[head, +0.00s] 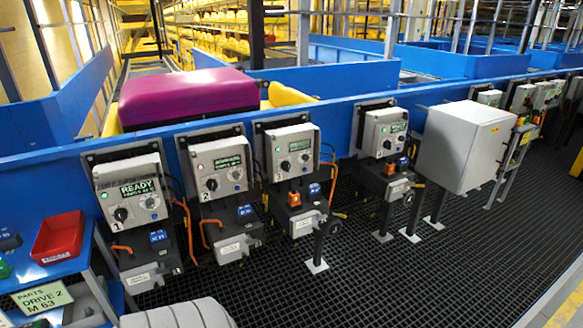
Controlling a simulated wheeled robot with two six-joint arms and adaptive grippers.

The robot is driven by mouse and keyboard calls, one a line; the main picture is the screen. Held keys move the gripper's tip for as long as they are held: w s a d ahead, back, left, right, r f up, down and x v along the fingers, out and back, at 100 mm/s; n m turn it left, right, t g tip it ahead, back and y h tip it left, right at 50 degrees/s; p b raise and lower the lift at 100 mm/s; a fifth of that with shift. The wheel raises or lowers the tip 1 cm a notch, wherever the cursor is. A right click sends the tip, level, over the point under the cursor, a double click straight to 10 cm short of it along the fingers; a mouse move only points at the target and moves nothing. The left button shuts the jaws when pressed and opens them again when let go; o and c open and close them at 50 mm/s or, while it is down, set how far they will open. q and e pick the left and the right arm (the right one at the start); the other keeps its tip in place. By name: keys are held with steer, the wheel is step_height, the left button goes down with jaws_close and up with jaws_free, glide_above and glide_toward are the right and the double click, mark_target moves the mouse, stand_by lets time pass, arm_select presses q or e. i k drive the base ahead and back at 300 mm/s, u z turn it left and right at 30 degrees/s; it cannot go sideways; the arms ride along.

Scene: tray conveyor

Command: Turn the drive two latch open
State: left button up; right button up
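The drive two control box (220,168) is grey, marked 2, with a red light, a small green display and black knobs. It is mounted on the blue conveyor side, between boxes 1 and 3. Below it sits the dark drive two unit (225,220) with a blue connector (245,211) and a grey labelled housing (235,247). A curved orange lever (204,232) is at the unit's left side; it may be the latch, but I cannot tell its position. Neither of my grippers is in view.
Control box 1 (130,192) reads READY with a green light. Box 3 (292,150) is to the right. A purple case (187,97) lies on the conveyor. A blue parts rack with a red bin (58,239) and a DRIVE 2 card (42,298) stands left.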

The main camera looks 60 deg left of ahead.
mark_target(255, 240)
steer(key=i, duration=1.1)
steer(key=u, duration=1.3)
steer(key=i, duration=0.85)
steer(key=u, duration=0.95)
